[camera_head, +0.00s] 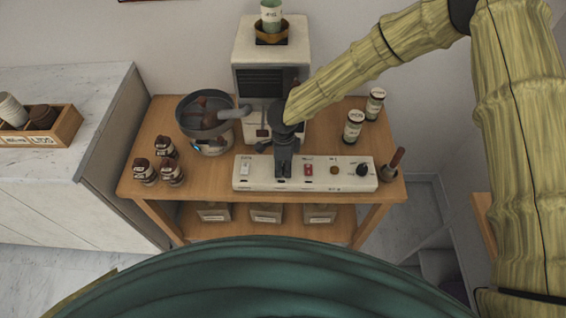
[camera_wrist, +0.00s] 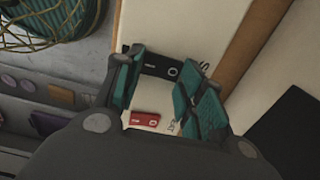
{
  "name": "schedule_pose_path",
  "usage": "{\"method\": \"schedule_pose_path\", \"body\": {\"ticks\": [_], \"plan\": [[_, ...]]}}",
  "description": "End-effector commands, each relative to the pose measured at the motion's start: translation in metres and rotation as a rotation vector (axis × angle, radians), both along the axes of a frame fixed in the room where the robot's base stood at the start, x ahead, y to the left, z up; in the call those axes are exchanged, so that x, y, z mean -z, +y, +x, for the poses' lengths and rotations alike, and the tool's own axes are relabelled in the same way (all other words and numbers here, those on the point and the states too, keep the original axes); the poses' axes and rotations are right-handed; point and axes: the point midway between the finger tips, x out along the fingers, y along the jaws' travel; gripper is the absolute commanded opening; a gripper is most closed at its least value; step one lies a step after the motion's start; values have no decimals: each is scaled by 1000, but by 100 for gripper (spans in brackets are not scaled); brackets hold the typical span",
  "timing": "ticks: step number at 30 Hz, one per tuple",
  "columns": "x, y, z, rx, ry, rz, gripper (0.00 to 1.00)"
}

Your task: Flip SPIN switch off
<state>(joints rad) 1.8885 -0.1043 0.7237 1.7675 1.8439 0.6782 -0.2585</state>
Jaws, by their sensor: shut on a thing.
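The white control panel (camera_head: 265,184) lies along the front of the wooden cart. My gripper (camera_head: 283,174) points down onto it, between a white switch (camera_head: 245,169) and a red switch (camera_head: 308,170). In the wrist view, a black rocker switch (camera_wrist: 160,66) marked I and O sits between the teal fingertips of my gripper (camera_wrist: 172,63), which are shut on it. The red switch also shows in the wrist view (camera_wrist: 144,119), below the black one. A label beside the black switch is mostly hidden; only about one letter, an S, shows.
A brass button (camera_head: 334,170) and a black knob (camera_head: 363,170) are farther right on the panel. Behind stand a white machine (camera_head: 244,50), a dark pan (camera_head: 203,113) and two jars (camera_head: 354,126). Small brown jars (camera_head: 144,172) stand at left, a wooden-handled tool (camera_head: 395,163) at right.

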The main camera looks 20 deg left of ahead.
Motion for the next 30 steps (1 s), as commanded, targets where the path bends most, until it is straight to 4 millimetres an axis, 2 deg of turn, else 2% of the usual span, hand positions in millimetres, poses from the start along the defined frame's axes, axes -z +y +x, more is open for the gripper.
{"method": "schedule_pose_path", "body": {"ticks": [5, 6, 9, 20, 26, 30], "plan": [[-2, 1, 3, 1, -4, 3, 15], [-2, 1, 3, 1, -4, 3, 46], [-2, 1, 2, 1, -4, 2, 61], [-3, 0, 1, 1, -2, 2, 61], [-25, 0, 1, 1, -2, 3, 61], [-50, 0, 2, 2, -3, 3, 61]]}}
